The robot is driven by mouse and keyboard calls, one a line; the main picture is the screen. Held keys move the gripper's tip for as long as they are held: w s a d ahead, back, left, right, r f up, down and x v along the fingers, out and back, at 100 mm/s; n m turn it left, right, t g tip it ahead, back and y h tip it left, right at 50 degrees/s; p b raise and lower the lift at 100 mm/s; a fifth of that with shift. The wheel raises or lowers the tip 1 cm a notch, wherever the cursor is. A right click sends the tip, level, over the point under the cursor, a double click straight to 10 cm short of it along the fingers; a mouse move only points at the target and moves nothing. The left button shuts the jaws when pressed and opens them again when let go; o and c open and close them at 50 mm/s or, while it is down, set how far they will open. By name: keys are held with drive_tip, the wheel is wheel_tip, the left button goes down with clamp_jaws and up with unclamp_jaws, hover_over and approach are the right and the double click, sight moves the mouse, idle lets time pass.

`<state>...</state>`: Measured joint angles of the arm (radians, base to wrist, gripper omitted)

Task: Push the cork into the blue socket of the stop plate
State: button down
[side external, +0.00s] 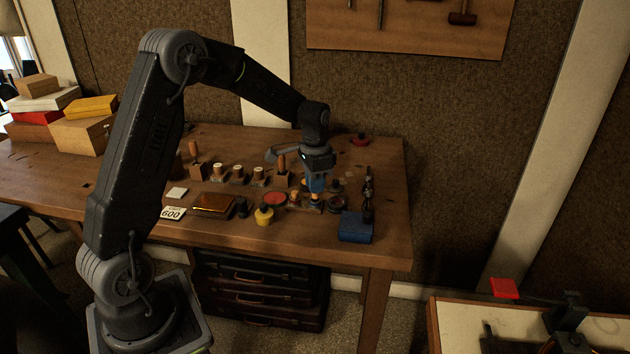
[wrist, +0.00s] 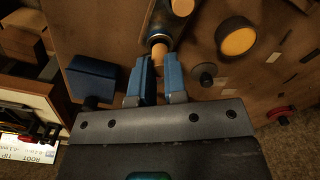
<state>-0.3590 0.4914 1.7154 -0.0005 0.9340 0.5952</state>
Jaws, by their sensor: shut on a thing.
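My gripper (side external: 317,185) points down over the bench with its blue fingers close together. In the wrist view the fingertips (wrist: 157,61) are shut on the tan cork (wrist: 159,50), whose end shows between them. The cork stands at the near end of the dark stop plate (wrist: 168,28). A pale ring shows around the cork's foot; how deep the cork sits cannot be told. In the side view the stop plate (side external: 304,207) lies under the fingers, and a second orange-tan cork (side external: 295,197) stands on it to the left.
A blue block (side external: 355,227) stands to the right, near the bench's front edge. A yellow-topped pot (side external: 264,215), a red round tin (side external: 275,198) and a dark round piece (side external: 336,203) stand close by. Wooden-handled tools stand behind.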

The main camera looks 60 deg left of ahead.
drive_tip(key=shift+f, duration=1.1)
drive_tip(key=c, duration=1.1)
unclamp_jaws()
drive_tip(key=shift+o, duration=0.4)
drive_tip(key=shift+o, duration=1.3)
drive_tip(key=shift+r, duration=3.45)
